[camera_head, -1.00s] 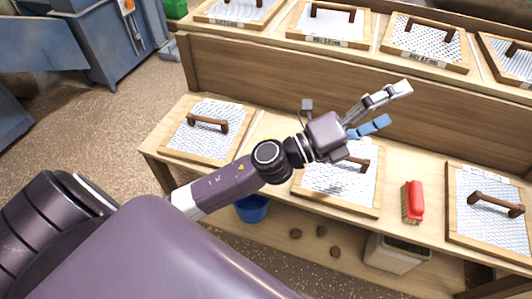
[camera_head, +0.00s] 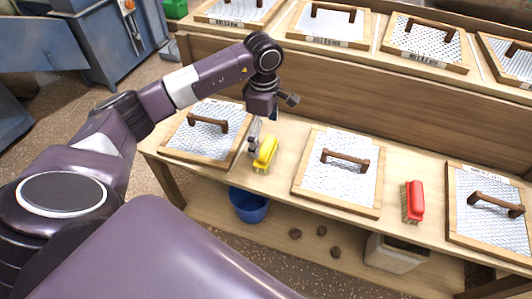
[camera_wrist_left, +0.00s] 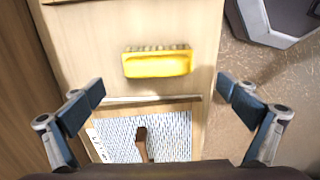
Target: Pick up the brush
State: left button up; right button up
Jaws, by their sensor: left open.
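A yellow brush (camera_head: 265,154) lies on the wooden bench between two framed mesh screens in the head view. It also shows in the left wrist view (camera_wrist_left: 158,63), bristles toward the top of the picture, beyond the fingertips. A red brush (camera_head: 413,201) lies further right on the same bench. My left gripper (camera_head: 262,132) points down just above and beside the yellow brush in the head view. In the left wrist view the left gripper (camera_wrist_left: 163,92) is open and empty, its two blue-tipped fingers wide apart. My right gripper is in neither view.
Framed mesh screens with brown handles lie left (camera_head: 203,131) and right (camera_head: 338,172) of the yellow brush. A wooden back board (camera_head: 330,95) rises behind the bench. A blue bucket (camera_head: 249,204) and a pale bin (camera_head: 395,256) stand below.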

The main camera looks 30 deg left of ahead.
aim_at(266, 146)
pick_arm(q)
notch_tip(266, 146, down, 3)
jog(key=shift+a+r, duration=0.1)
jog(key=shift+r, duration=0.1)
jog(key=f, duration=0.4)
jog(key=shift+w+d+f, duration=0.1)
jog(key=shift+w+d, duration=0.1)
jog(key=shift+d, duration=0.1)
jog(key=shift+a+f, duration=0.1)
jog(key=shift+f, duration=0.35)
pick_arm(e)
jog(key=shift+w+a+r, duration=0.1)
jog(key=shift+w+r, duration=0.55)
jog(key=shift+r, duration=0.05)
pick_arm(q)
jog(key=shift+c, duration=0.4)
jog(key=c, duration=1)
jog(key=shift+o, duration=0.2)
notch_tip(266, 146, up, 10)
jog(key=shift+r, duration=0.1)
jog(key=o, duration=0.7)
jog(key=c, duration=0.5)
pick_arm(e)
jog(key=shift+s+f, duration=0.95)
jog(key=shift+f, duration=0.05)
